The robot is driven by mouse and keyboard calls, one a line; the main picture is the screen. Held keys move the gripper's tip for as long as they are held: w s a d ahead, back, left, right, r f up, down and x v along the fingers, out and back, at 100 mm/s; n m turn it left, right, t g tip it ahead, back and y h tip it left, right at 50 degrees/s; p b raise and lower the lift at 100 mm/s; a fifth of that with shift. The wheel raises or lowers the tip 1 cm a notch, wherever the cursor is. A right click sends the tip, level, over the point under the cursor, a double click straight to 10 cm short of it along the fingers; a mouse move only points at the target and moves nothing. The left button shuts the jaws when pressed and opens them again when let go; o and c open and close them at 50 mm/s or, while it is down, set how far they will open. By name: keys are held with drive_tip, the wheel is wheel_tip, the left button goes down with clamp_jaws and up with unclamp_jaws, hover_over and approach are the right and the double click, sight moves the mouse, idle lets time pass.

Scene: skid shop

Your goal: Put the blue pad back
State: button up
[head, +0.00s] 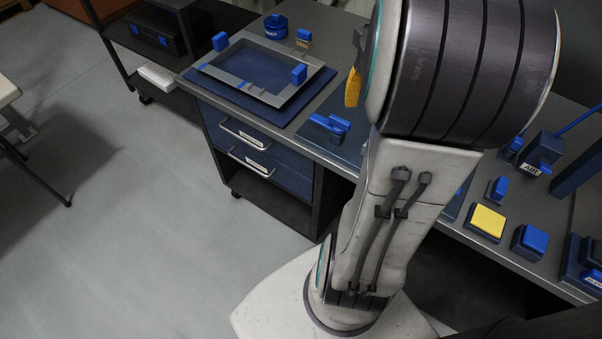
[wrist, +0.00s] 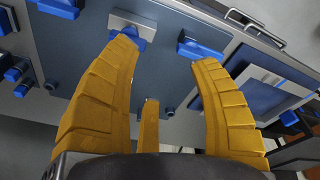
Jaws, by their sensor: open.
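A square blue pad (head: 535,238) sits on a dark block on the right part of the bench, to the right of a yellow pad (head: 487,220). I cannot tell whether it is the task's pad, as several blue pieces are about. My gripper (wrist: 163,52) is open and empty, its yellow fingers spread above the bench top. In the head view my arm hides most of it; one yellow finger (head: 352,88) shows left of the arm.
A tray frame (head: 213,77) with blue grips lies on a blue mat at the bench's left. A blue clamp-like piece (head: 330,123) stands nearer the middle. A smaller blue block (head: 500,187) and an AIR-labelled unit (head: 538,158) stand right.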

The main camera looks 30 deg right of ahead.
drive_tip(key=s+a+f+n+t, duration=0.1)
drive_tip(key=s+a+n, duration=0.1)
drive_tip(key=a, duration=0.9)
drive_tip(key=s+a+f+n+t+y, duration=0.1)
drive_tip(key=s+a+n, duration=0.2)
drive_tip(key=a, duration=0.7)
drive_tip(key=shift+a+f+n, duration=0.3)
drive_tip(key=shift+a+n, duration=0.05)
drive_tip(key=shift+n, duration=0.35)
drive_tip(key=shift+w+r, duration=0.1)
wheel_tip(320, 180, up, 4)
drive_tip(key=p, duration=0.3)
drive_tip(key=shift+p, duration=0.4)
